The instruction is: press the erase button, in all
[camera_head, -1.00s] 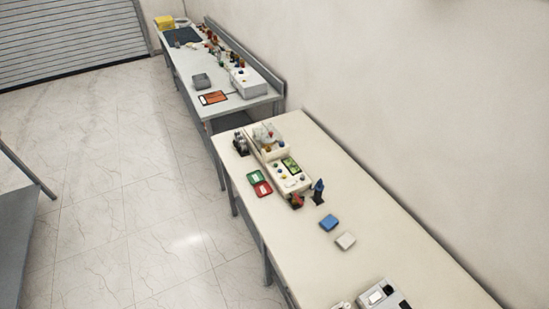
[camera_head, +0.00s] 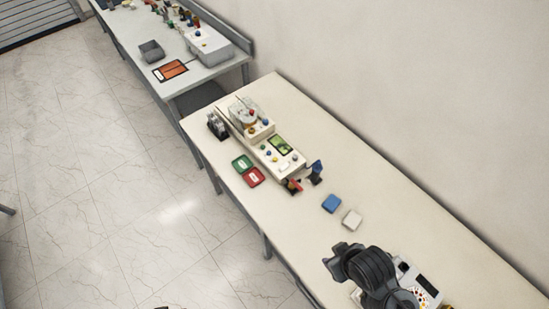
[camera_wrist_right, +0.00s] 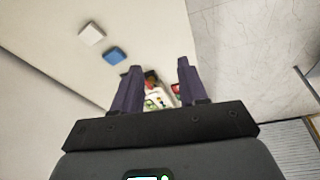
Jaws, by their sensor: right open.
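A cream instrument (camera_head: 284,158) with a green screen (camera_head: 281,145) and several coloured buttons stands on the near table. A second device (camera_head: 427,284) with a dark display and several small buttons is at the lower right, partly hidden behind a dark arm part of mine. Button labels are too small to read, so I cannot tell which one is erase. In the right wrist view, my right gripper (camera_wrist_right: 158,66) is open and empty. The cream instrument (camera_wrist_right: 158,100) shows beyond and between its fingers, well apart from them. My left gripper is not in view.
A green tray (camera_head: 243,163) and a red tray (camera_head: 254,177) lie by the table's left edge. A blue block (camera_head: 331,203) and a white block (camera_head: 352,219) lie on the tabletop (camera_head: 330,150). A grey table (camera_head: 200,72) with equipment stands behind. The tabletop's wall side is clear.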

